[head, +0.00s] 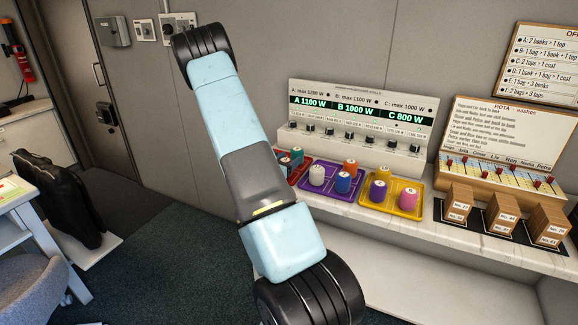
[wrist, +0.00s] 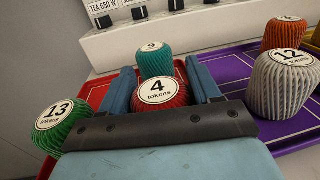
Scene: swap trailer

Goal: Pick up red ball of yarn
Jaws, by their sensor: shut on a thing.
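The red ball of yarn (wrist: 164,101), with a white round label reading "4 tokens", sits between the two blue fingers of my gripper (wrist: 160,75) in the wrist view. My gripper is shut on it, one finger along each side. Its lower part is hidden behind the dark gripper edge. The ball is over or on the red tray (wrist: 98,96); I cannot tell whether it is lifted. In the head view my arm hides the gripper.
A teal ball (wrist: 154,60) stands just behind the red one, and a green ball (wrist: 64,123) stands to the left. A purple tray (wrist: 226,68) with a grey ball (wrist: 286,84) lies to the right. A control panel (head: 350,118) stands behind the trays.

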